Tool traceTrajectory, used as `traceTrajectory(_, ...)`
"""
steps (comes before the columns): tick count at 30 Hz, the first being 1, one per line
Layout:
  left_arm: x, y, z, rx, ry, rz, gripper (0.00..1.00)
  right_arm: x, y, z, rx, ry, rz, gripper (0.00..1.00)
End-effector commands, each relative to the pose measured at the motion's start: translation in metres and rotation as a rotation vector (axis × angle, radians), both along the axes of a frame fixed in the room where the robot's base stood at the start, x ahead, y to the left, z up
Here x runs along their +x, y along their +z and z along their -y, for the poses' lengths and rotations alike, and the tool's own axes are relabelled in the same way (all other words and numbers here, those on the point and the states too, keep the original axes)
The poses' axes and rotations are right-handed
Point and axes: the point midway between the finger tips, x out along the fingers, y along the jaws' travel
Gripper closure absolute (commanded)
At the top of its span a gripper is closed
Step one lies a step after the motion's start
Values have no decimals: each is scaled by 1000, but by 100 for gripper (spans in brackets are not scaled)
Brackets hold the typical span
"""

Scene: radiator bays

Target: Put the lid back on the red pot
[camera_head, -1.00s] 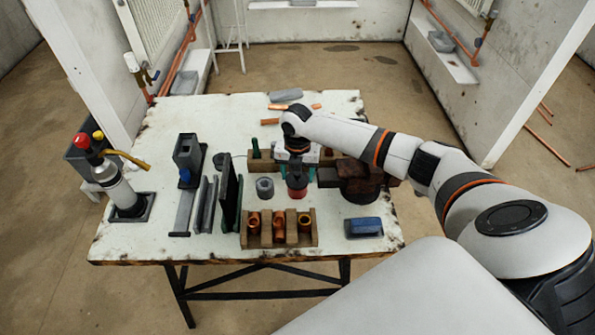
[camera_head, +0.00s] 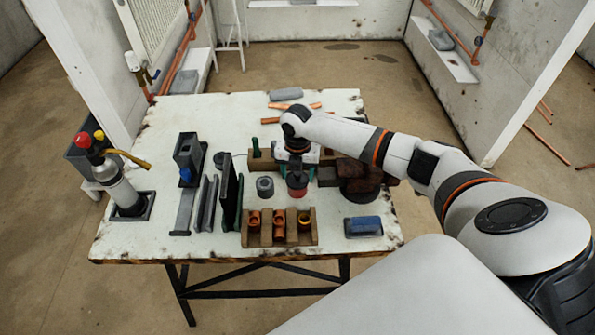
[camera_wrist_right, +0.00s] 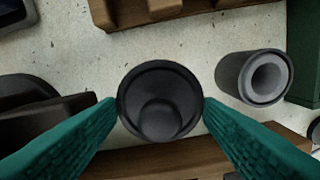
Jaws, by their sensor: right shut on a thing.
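The red pot (camera_head: 298,192) stands on the worktable, and only a low band of red shows beneath a dark lid (camera_head: 297,179). My right gripper (camera_head: 297,167) points down over the pot and is shut on the lid. In the right wrist view the round black lid (camera_wrist_right: 160,100) sits between the two teal fingertips, which touch its sides, and it hides the pot below. The lid is directly over the pot; I cannot tell whether it rests fully on the rim. My left gripper is not in view.
A grey hollow cylinder (camera_head: 265,187) stands close left of the pot. A wooden rack (camera_head: 256,240) with copper fittings is in front. A blue-topped block (camera_head: 363,227) lies at front right. Dark upright plates (camera_head: 230,195) stand to the left, with a gas torch (camera_head: 122,190) farther left.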

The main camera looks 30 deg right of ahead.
Motion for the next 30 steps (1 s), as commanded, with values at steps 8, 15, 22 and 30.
traceTrajectory(8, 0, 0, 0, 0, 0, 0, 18, 0, 0, 0, 0, 0, 0, 61)
traceTrajectory(15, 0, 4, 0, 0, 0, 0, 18, 0, 0, 0, 0, 0, -1, 61)
traceTrajectory(22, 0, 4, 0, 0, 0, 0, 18, 0, -1, 0, 0, 0, 0, 61)
traceTrajectory(30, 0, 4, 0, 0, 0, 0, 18, 0, 0, 0, 0, 0, 0, 27)
